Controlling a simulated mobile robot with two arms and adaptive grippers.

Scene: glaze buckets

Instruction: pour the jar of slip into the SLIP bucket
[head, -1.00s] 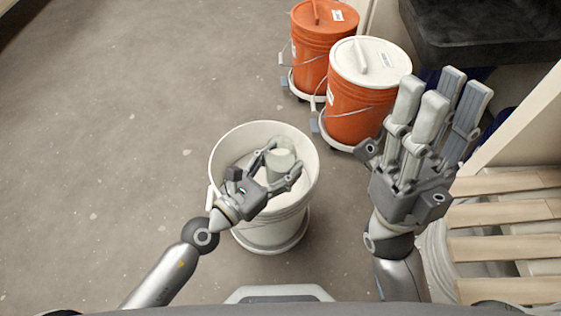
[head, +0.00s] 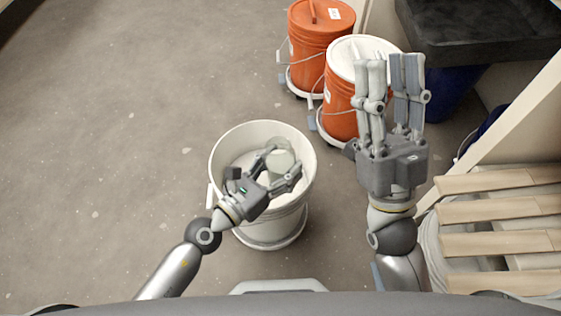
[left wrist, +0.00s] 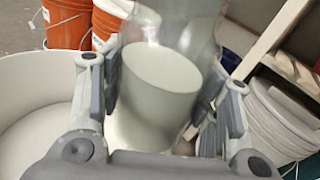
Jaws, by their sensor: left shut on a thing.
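The jar (head: 281,158) is clear, with pale slip inside. My left gripper (head: 284,162) is shut on the jar and holds it over the open white bucket (head: 224,145). In the left wrist view the jar (left wrist: 150,95) stands between the fingers, with slip in its lower part and clear wall above. I see no stream leaving it. The bucket (left wrist: 35,95) shows at the left there. No label is readable on this bucket. My right gripper (head: 389,75) is open and empty, fingers pointing away from me, right of the bucket.
A slatted wooden rack (head: 500,215) is at the right, with a dark basin (head: 480,30) behind. The floor to the left is clear.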

